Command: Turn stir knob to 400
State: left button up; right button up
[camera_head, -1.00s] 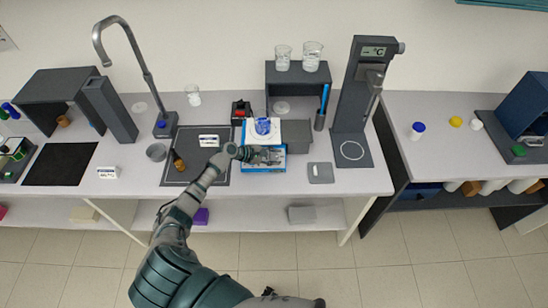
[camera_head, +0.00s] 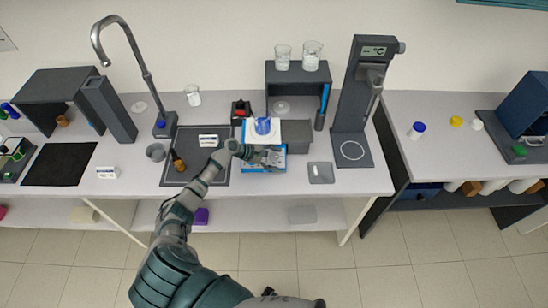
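The stirrer (camera_head: 249,131) is a white-topped plate on a blue base near the middle of the bench. My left gripper (camera_head: 272,156) is at the front face of the stirrer, over the blue base. The gripper and wrist hide most of that front face, so the stir knob cannot be made out. The fingers are too small to tell whether they are open or shut. My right gripper is not in view.
A dark stand (camera_head: 352,112) with a display rises right of the stirrer. A shelf (camera_head: 297,76) with two glass beakers stands behind. A grey tray (camera_head: 321,173) lies to the front right. A dark sink mat with a brown bottle (camera_head: 178,162) lies to the left.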

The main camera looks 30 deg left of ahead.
pick_arm(q)
jog(key=shift+w+a+r, duration=0.1)
jog(key=shift+r, duration=0.05)
jog(key=shift+a+r, duration=0.1)
jog(key=shift+a, duration=0.05)
jog(key=v, duration=1.1)
jog(key=shift+s+a, duration=0.2)
jog(key=shift+a, duration=0.05)
